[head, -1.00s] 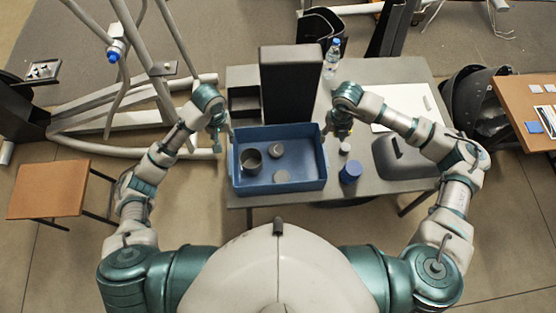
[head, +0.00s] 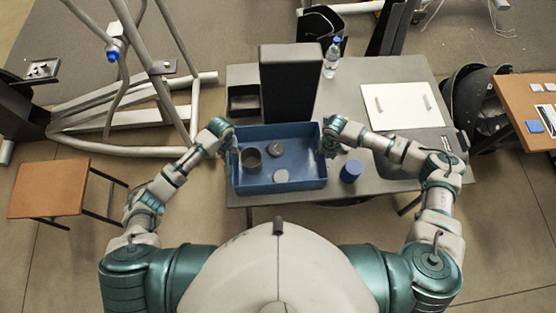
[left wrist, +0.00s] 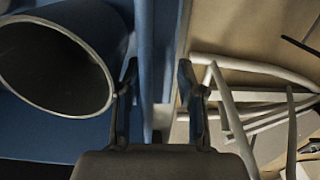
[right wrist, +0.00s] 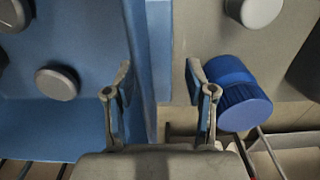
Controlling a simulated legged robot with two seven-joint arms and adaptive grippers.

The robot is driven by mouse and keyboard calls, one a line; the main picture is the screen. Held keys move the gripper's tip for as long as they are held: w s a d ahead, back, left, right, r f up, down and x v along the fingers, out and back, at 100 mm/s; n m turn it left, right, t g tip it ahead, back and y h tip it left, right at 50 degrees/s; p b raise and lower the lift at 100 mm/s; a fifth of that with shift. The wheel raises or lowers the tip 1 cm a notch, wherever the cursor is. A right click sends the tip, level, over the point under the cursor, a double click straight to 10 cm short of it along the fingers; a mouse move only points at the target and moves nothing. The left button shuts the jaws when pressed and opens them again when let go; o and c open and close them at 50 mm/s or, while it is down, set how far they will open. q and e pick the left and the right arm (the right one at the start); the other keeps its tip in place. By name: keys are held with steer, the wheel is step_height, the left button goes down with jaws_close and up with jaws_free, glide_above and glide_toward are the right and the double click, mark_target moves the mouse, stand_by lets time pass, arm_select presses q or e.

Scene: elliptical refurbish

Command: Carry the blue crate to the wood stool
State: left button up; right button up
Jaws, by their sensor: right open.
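The blue crate (head: 305,184) sits on the grey table in front of me. It holds a grey cylindrical cup (head: 250,158) and two round grey caps (head: 276,148). My left gripper (head: 231,150) is at the crate's left wall; in the left wrist view its fingers (left wrist: 158,85) stand apart on either side of that wall. My right gripper (head: 326,148) is at the right wall; in the right wrist view its open fingers (right wrist: 160,82) straddle the wall. Finger contact cannot be told. The wood stool (head: 48,188) stands on the floor at the left.
A dark upright block (head: 290,85) and a bottle (head: 331,60) stand behind. Grey tubular frames (head: 125,120) lie left. Floor between stool and table looks clear.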

arm_select(q)
steer(key=shift+f, duration=0.6)
arm_select(e)
steer(key=shift+f, duration=0.65)
arm_select(q)
steer(key=c, duration=0.6)
arm_select(e)
steer(key=c, duration=0.6)
arm_select(q)
jaws_close()
arm_select(e)
jaws_close()
steer(key=shift+r, duration=0.1)
